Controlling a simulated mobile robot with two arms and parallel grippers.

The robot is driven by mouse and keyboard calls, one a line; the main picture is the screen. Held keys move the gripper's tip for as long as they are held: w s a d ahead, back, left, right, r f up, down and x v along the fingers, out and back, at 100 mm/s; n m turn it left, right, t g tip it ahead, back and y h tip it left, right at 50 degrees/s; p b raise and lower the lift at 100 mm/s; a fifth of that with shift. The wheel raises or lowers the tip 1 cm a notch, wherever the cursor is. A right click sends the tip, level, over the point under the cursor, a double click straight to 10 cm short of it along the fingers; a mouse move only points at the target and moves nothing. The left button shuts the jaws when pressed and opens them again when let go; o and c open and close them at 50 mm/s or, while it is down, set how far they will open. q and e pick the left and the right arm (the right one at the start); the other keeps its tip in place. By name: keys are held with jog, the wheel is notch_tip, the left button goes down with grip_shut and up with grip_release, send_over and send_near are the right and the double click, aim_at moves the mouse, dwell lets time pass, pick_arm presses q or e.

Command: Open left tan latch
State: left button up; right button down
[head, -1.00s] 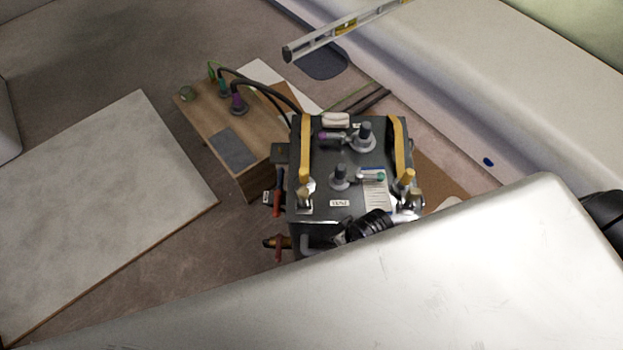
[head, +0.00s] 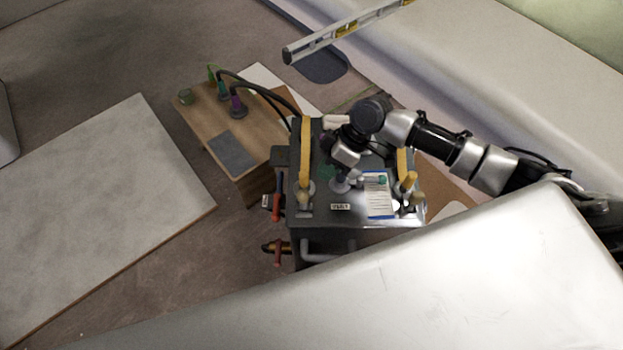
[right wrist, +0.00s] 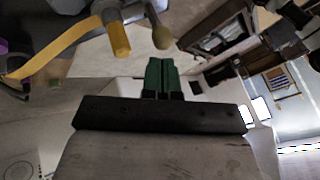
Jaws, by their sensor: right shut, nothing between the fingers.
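The dark box (head: 345,215) has a yellow strap (head: 306,150) down its left side, ending at the left tan latch (head: 304,198), a small tan-tipped lever on a metal base. My right gripper (head: 327,172) is over the box top, just right of the left strap. Its green fingers (right wrist: 160,75) are shut and empty, close below the lever tip in the wrist view; I cannot tell if they touch. My left gripper is out of view.
A second yellow strap (head: 402,160) and latch are on the box's right. Small knobs and a label (head: 378,196) sit on its top. Red-handled valves (head: 277,205) stick out on its left. A wooden box (head: 215,118) with cables stands behind left. A pale panel (head: 100,190) lies left.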

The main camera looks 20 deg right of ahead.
aim_at(304, 195)
jog(key=shift+y, duration=0.3)
jog(key=w+d+r, duration=0.2)
jog(key=d, duration=0.1)
jog(key=shift+w+r, duration=0.15)
jog(key=shift+w, duration=0.1)
jog(key=x, duration=1)
jog(key=shift+s, duration=0.1)
jog(key=shift+p, duration=0.3)
jog(key=shift+s+p, duration=0.25)
jog(key=shift+p, duration=0.1)
